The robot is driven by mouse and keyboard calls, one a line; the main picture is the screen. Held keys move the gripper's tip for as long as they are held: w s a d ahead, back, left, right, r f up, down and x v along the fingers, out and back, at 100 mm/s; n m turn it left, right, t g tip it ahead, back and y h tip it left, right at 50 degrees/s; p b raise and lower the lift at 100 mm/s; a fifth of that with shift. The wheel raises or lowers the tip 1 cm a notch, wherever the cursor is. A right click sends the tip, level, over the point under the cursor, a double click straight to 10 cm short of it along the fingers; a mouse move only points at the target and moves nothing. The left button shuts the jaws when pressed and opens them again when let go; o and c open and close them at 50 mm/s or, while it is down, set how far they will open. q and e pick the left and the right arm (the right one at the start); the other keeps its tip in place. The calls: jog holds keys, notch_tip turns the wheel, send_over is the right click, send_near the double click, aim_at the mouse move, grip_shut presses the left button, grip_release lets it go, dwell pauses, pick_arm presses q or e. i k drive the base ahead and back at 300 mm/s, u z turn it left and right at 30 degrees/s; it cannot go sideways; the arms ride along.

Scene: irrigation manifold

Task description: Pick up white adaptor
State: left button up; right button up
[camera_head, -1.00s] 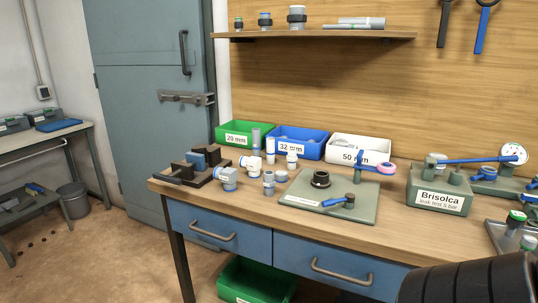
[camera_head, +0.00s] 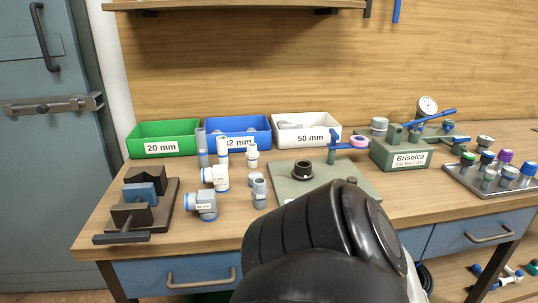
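Several white and grey pipe fittings stand on the workbench left of the green-grey plate. A slim upright white fitting (camera_head: 223,150) and a shorter white fitting (camera_head: 252,156) stand near the bins. A white elbow-like fitting (camera_head: 215,177) with a label lies in front of them. I cannot tell for sure which one is the adaptor. A large black link of my own arm fills the bottom centre and hides the front edge of the bench and part of the plate. Neither gripper shows.
A black vise (camera_head: 140,205) stands at the bench's left end. Green (camera_head: 164,138), blue (camera_head: 238,132) and white (camera_head: 305,130) bins line the back. The plate (camera_head: 350,183) holds a black ring. A green leak-test unit (camera_head: 400,153) and a tray of coloured caps (camera_head: 490,180) are at right.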

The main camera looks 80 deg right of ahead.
aim_at(251, 154)
jog(key=z, duration=2.45)
